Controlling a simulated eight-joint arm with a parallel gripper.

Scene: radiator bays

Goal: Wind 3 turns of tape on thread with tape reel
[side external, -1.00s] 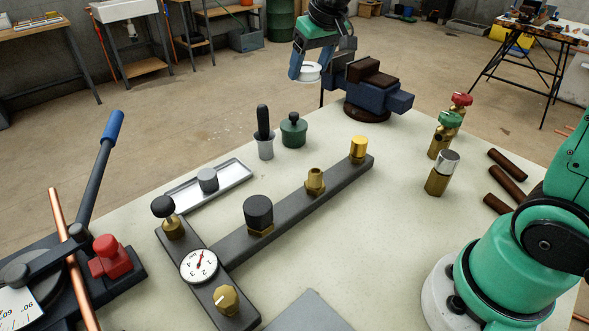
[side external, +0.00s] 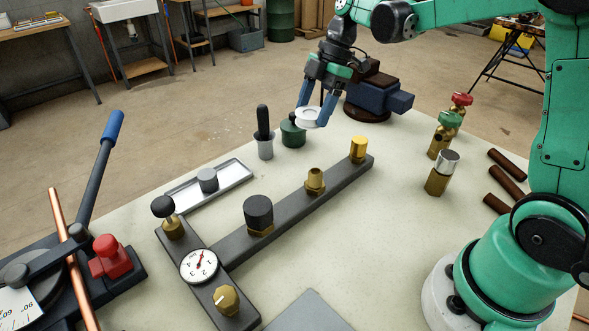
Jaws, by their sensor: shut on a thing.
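The white tape reel (side external: 307,118) is held between the blue fingers of my gripper (side external: 314,110), which is shut on it. The reel is in front of the vise and looks to be above the table, just right of the green pot. A brass fitting (side external: 315,181) stands upright on the dark bar, nearer the camera than the reel and apart from it. Its upper part looks like the bare thread, but the thread detail is too small to tell. I cannot see any tape on it.
The dark bar (side external: 285,210) also carries a gold cap (side external: 359,148), a black cap (side external: 258,212) and a gauge (side external: 199,266). A green pot (side external: 293,132) and a brush cup (side external: 265,147) stand behind the bar. The vise (side external: 380,95) is at the back; brass valves (side external: 441,140) stand right.

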